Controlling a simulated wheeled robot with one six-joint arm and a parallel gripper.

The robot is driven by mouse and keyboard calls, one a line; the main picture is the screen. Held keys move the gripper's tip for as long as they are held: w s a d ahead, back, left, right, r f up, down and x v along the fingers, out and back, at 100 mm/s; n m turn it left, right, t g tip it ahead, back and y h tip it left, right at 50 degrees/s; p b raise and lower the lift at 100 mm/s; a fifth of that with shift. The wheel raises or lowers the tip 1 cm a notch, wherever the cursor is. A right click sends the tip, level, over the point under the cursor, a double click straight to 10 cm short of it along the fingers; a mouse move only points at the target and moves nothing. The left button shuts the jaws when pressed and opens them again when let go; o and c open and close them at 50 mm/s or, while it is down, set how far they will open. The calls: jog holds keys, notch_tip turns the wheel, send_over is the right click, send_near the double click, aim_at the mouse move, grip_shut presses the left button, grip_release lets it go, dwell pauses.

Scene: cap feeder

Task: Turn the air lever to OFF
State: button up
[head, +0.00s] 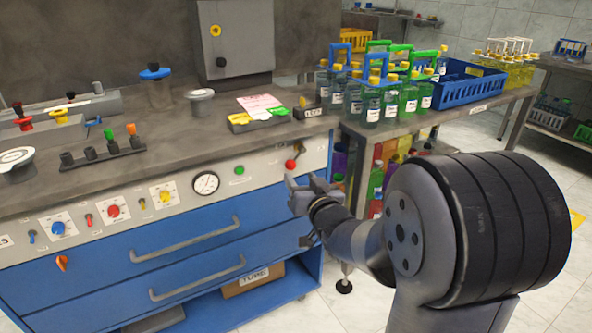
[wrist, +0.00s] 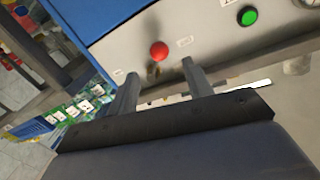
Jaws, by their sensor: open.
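The lever with a red ball knob (head: 291,164) is at the right end of the grey control panel, and I take it to be the air lever. The ball also shows in the wrist view (wrist: 159,51), with a short stem (wrist: 154,70) behind it. Small labels sit on either side of it, too small to read. My gripper (head: 303,190) is open and empty, just in front of the panel's right end. In the wrist view its two fingers (wrist: 159,73) point at the panel, one on each side of the stem. I cannot tell whether they touch it.
A green button (head: 239,170) and a pressure gauge (head: 206,183) are left of the lever. Blue drawers with handles (head: 186,242) lie below the panel. A side table (head: 470,127) with bottles stands to the right. The worktop's front edge overhangs above.

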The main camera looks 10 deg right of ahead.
aim_at(294, 168)
jog(key=shift+s+d+r, duration=0.1)
jog(key=shift+s+d, duration=0.05)
jog(key=shift+s, duration=1)
jog(key=shift+s+d, duration=0.15)
jog(key=shift+s, duration=0.95)
jog(key=shift+w, duration=0.1)
jog(key=w, duration=0.3)
jog(key=w+a+b, duration=0.1)
jog(key=w, duration=0.3)
jog(key=w+f, duration=0.1)
jog(key=w, duration=0.2)
jog(key=shift+w+a+b, duration=0.3)
jog(key=shift+w+b, duration=0.1)
jog(key=shift+d+n+b, duration=0.2)
jog(key=shift+n+b, duration=0.15)
jog(key=shift+n, duration=0.35)
jog(key=shift+r, duration=0.1)
